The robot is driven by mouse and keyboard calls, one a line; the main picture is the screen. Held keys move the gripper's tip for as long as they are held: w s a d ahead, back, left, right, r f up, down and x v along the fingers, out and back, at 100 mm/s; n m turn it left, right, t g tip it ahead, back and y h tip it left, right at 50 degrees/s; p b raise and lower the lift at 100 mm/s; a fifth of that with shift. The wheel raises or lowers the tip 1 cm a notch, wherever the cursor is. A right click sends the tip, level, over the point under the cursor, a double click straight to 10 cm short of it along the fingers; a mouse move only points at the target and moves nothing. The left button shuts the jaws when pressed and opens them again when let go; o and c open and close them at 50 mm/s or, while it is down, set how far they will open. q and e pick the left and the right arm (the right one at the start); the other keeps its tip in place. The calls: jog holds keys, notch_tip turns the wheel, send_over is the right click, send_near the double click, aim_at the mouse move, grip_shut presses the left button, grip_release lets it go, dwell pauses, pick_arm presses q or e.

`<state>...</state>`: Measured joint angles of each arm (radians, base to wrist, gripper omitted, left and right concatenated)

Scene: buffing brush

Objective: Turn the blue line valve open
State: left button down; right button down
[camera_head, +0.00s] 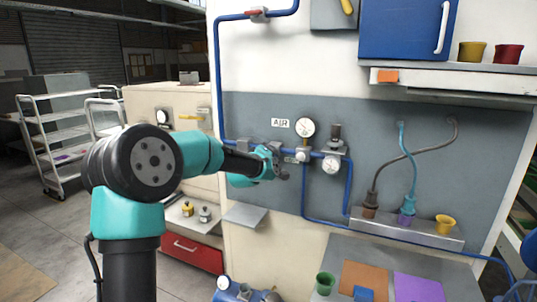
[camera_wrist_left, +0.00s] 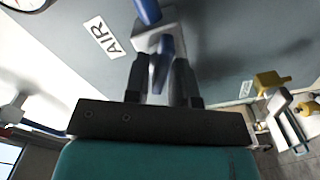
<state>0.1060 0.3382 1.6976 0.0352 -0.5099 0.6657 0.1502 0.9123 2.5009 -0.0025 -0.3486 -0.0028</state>
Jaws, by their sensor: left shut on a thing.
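The blue line (camera_head: 235,141) runs along the grey wall panel below the AIR label (camera_head: 280,122). My left gripper (camera_head: 274,162) is at the valve on this line and covers most of it in the head view. In the left wrist view, my left gripper (camera_wrist_left: 165,75) is shut on the blue valve handle (camera_wrist_left: 166,48), which sticks out from a pale metal valve body (camera_wrist_left: 148,41). The handle looks roughly in line with the blue pipe (camera_wrist_left: 147,11) there. My right gripper is not in view.
Pressure gauges (camera_head: 305,127) and fittings sit on the line just right of my left gripper. A red-handled valve (camera_head: 257,12) is on the upper pipe. A grey ledge (camera_head: 418,233) holds hose ends and a yellow cup (camera_head: 445,225). A small grey shelf (camera_head: 244,215) juts out below.

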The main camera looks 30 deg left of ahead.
pick_arm(q)
jog(key=n, duration=0.6)
jog(key=shift+f, duration=0.15)
dwell(0.3)
jog(key=c, duration=1.2)
grip_release()
jog(key=s, duration=0.5)
jog(key=s+d, duration=0.1)
jog(key=s, duration=0.5)
jog(key=s+d, duration=0.1)
jog(key=s, duration=0.5)
jog(key=shift+s+d, duration=0.1)
jog(key=shift+s, duration=0.05)
